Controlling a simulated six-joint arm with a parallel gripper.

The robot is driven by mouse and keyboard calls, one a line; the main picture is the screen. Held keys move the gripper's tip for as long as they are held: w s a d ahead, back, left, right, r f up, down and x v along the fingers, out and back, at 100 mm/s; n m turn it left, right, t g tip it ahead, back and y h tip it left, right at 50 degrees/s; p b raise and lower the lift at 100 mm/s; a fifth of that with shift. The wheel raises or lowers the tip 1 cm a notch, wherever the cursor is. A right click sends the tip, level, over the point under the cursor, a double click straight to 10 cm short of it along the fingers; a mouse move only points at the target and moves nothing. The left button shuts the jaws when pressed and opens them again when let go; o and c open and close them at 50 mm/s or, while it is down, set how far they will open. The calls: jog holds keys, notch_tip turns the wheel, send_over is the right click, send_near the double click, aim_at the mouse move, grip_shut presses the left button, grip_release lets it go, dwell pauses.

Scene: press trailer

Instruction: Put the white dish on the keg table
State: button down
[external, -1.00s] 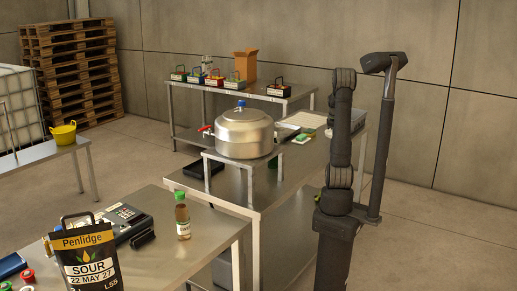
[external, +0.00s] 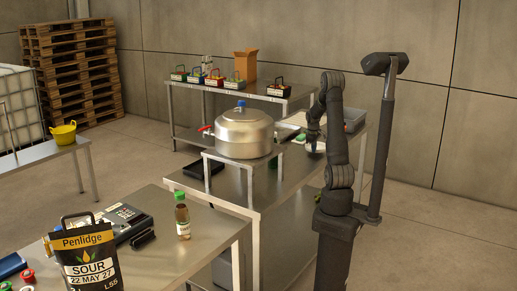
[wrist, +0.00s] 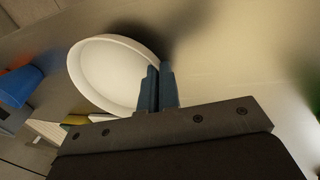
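The white dish (wrist: 108,72) is a round, shallow dish with a raised rim, seen at the upper left of the wrist view. My gripper (wrist: 158,72) has its blue fingers close together across the dish's near right rim, one inside and one outside, and looks shut on it. In the external view my gripper (external: 313,148) is low over the back of the steel table (external: 243,191), beside a small white patch that is probably the dish. I cannot tell whether the dish touches the table. The keg (external: 244,134) stands on a small metal stand (external: 247,158) at this table's left.
A grey bin (external: 354,120) stands at the table's back right. A blue object (wrist: 20,86) and yellow and green items lie left of the dish in the wrist view. A front table (external: 205,238) holds a bottle (external: 183,222) and a pouch (external: 90,255). The steel table's front right is bare.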

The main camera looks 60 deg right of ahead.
jog(key=shift+a+x, duration=0.2)
jog(key=shift+x, duration=0.9)
jog(key=shift+a, duration=0.1)
jog(key=c, duration=1.7)
grip_release()
jog(key=v, duration=1.2)
jog(key=shift+f, duration=0.1)
